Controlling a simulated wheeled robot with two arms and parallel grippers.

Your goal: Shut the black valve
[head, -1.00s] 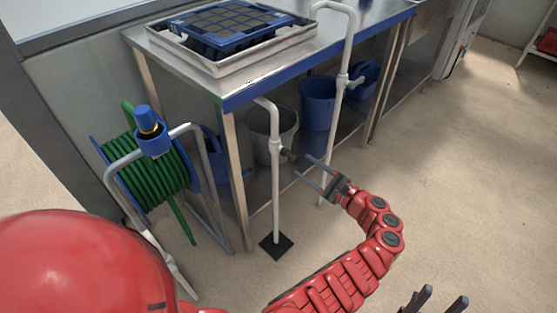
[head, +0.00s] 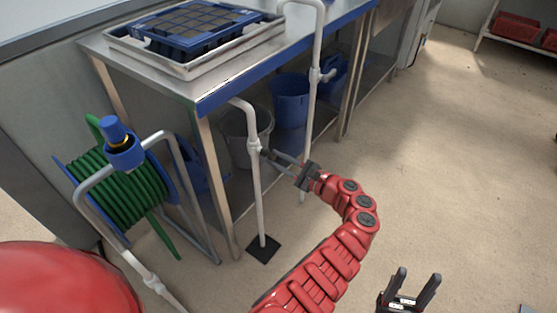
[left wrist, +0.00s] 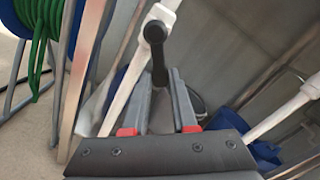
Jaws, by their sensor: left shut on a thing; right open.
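The black valve (head: 264,151) sits on the white standpipe (head: 257,195) in front of the steel table. In the left wrist view its round black hub (left wrist: 155,33) is on the white pipe, and its lever hangs down from it. My left gripper (head: 275,157) reaches the valve from the right. In the left wrist view its two fingers (left wrist: 161,80) are on either side of the lever's lower end, shut on it. My right gripper (head: 411,283) is open and empty low in the head view, well away from the valve.
A green hose reel (head: 113,190) with a blue fitting stands to the left. A second white pipe (head: 313,100) rises behind my left gripper. Buckets stand under the steel table (head: 190,85), which bears a seed tray. The floor (head: 455,170) on the right is clear.

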